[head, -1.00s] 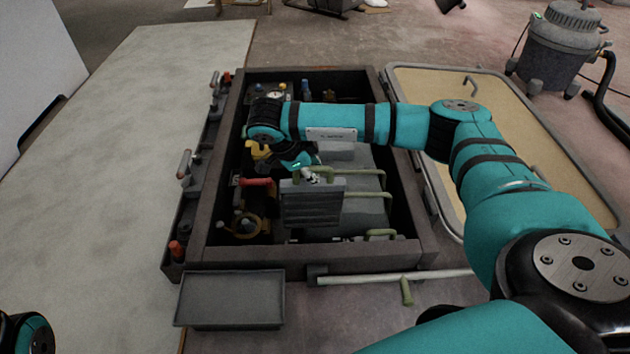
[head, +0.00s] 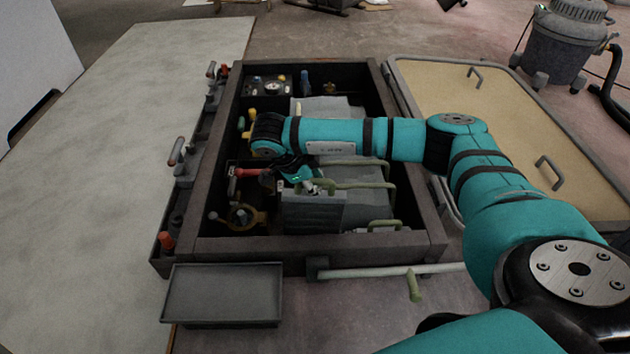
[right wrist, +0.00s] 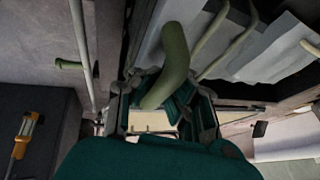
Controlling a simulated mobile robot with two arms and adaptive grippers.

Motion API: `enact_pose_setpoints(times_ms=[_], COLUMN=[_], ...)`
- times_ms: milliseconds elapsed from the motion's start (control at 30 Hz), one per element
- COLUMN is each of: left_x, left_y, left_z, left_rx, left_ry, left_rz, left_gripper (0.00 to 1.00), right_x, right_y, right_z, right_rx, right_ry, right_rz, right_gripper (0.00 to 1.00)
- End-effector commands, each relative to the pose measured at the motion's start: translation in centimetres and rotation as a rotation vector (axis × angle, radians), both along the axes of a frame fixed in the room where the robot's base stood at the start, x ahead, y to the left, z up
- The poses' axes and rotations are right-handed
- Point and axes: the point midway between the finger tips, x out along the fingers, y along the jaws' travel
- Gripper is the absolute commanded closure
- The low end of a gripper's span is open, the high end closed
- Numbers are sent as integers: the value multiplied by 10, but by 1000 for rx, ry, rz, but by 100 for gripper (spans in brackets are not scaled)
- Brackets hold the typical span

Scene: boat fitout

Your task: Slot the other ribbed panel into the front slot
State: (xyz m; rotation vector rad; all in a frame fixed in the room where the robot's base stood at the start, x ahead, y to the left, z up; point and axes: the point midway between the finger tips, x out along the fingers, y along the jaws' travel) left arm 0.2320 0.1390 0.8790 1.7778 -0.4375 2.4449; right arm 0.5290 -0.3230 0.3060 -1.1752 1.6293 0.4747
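My right gripper (head: 306,179) is down inside the dark open box (head: 215,215), partly hidden by my right arm. It appears shut on the green handle (right wrist: 172,62) of the grey ribbed panel (head: 309,208). In the right wrist view, the curved handle passes between the fingers of my right gripper (right wrist: 165,108). In the head view, the panel is low in the box beside the grey blocks. Its ribbed face is mostly lost in shadow, and I cannot tell whether its lower edge is in the front slot. My left gripper is not in view.
Green rails (head: 362,186) run over the grey blocks. A red handle (head: 250,172) and a brass ring (head: 240,215) lie left in the box. A grey tray (head: 222,295) and a pale bar with a green lever (head: 414,285) are in front. A tan lid (head: 500,120) lies right.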

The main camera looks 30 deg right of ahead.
Motion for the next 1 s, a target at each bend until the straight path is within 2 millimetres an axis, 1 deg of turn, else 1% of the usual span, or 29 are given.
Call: enact_pose_setpoints(times_ms=[33,200,667,1000], left_x=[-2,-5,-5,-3], left_y=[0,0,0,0], left_z=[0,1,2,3], left_rx=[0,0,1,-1], left_ry=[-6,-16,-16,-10], left_rz=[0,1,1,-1], left_gripper=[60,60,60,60], right_x=[0,0,0,-1], right_y=[0,0,-1,-10], right_z=[-4,-8,-8,-8], right_rx=[0,0,-1,-1], right_ry=[0,-1,-1,-2], right_rz=[-1,0,0,1], right_gripper=[100,100,100,100])
